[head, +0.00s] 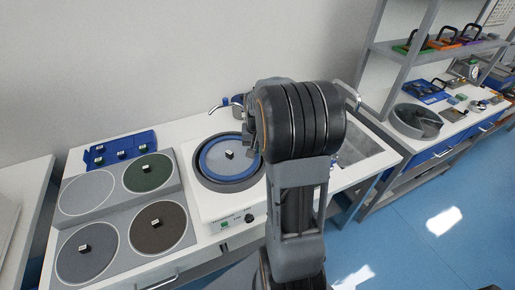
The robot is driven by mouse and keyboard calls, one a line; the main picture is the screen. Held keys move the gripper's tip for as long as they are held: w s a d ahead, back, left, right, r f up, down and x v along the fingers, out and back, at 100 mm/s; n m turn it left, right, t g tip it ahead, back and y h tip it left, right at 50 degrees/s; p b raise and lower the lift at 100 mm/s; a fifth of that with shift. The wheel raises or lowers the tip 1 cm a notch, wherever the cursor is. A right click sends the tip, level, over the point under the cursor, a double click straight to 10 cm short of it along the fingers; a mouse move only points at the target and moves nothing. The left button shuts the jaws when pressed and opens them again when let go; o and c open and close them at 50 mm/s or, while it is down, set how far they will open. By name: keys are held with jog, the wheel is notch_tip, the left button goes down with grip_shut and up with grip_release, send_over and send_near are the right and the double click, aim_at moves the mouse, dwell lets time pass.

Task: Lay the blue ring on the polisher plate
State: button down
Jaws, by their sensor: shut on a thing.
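The polisher (211,206) is a white machine on the bench with a round dark bowl and a plate (224,163) in it. The blue ring (204,166) appears at the plate, around a grey disc face with a small dark block at its middle. My gripper (251,150) is at the ring's right edge, shut on the ring, and mostly hidden by my own arm. Whether the ring touches the plate or is held just above it, I cannot tell.
Left of the polisher, a grey board (115,217) holds several round discs with small dark blocks. A blue tray (121,148) lies behind it. A tap (222,106) stands behind the polisher, and a sink (358,150) is to the right. Shelving (440,50) stands further right.

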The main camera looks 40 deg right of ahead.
jog(key=c, duration=1.1)
grip_release()
jog(key=shift+c, duration=0.2)
notch_tip(320, 180, up, 14)
jog(key=s+a+f+n+t, duration=0.2)
jog(key=s+a, duration=0.3)
jog(key=a, duration=0.3)
jog(key=s+a+f+n+t, duration=0.2)
jog(key=s+a+n, duration=0.3)
jog(key=a, duration=0.4)
jog(key=shift+s+a+f, duration=0.2)
jog(key=shift+s+f, duration=0.2)
jog(key=shift+f, duration=0.35)
